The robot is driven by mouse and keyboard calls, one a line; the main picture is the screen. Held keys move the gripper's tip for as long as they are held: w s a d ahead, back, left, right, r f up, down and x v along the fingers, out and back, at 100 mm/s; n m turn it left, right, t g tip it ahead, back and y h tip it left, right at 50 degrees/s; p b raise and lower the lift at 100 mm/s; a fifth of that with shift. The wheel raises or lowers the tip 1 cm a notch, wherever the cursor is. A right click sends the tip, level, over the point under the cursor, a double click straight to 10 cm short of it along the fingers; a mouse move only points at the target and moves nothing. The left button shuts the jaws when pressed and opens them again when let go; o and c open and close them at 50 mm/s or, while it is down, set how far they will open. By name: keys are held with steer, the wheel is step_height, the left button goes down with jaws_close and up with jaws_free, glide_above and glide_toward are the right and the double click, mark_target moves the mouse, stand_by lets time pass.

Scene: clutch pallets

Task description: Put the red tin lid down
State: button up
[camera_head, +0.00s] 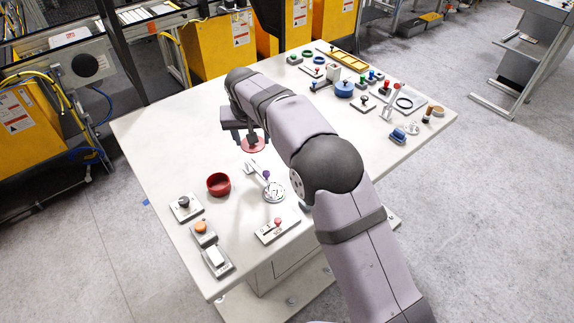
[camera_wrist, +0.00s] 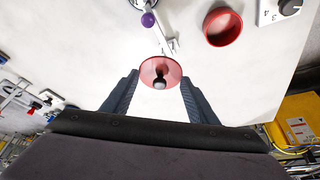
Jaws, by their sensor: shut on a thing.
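The red tin lid (camera_head: 254,146) is a flat red disc with a dark knob. In the wrist view the lid (camera_wrist: 149,67) lies between the tips of my fingers, its knob toward the camera. My gripper (camera_wrist: 160,77) is shut on the lid; in the head view my gripper (camera_head: 249,136) is right over it, partly hiding it. I cannot tell for sure whether the lid is clear of the table. The open red tin (camera_head: 218,185) stands apart, nearer the front; it is at upper right in the wrist view (camera_wrist: 222,27).
A metal lever with a purple knob (camera_head: 266,174) stands close to the lid. Switch blocks (camera_head: 205,233) and a red-knobbed slider (camera_head: 277,230) sit at the front. Several small parts and a yellow tray (camera_head: 343,57) crowd the far right. The white table (camera_head: 165,135) is bare at left.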

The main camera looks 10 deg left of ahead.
steer(key=w+d+f+m, duration=0.2)
steer(key=w+d, duration=0.3)
steer(key=d, duration=0.7)
steer(key=shift+d+f+h+b, duration=0.15)
steer(key=shift+d+h+b, duration=0.15)
steer(key=shift+h+b, duration=0.1)
steer(key=shift+s+a+f+n+y, duration=0.1)
steer(key=shift+a+f+n+y, duration=0.1)
steer(key=shift+a+n, duration=0.3)
steer(key=shift+s+a+f+n+y, duration=0.1)
steer(key=shift+a+n+y, duration=0.1)
steer(key=shift+a+n, duration=0.25)
steer(key=shift+w+a+r+n+y, duration=0.15)
steer(key=shift+n+y, duration=0.1)
steer(key=shift+n, duration=0.35)
steer(key=shift+w+a+n+y, duration=0.1)
steer(key=shift+n+y, duration=0.15)
steer(key=shift+n, duration=0.3)
steer(key=shift+f+p, duration=1.7)
steer(key=shift+f, duration=3.3)
steer(key=shift+f, duration=0.1)
steer(key=o, duration=1.3)
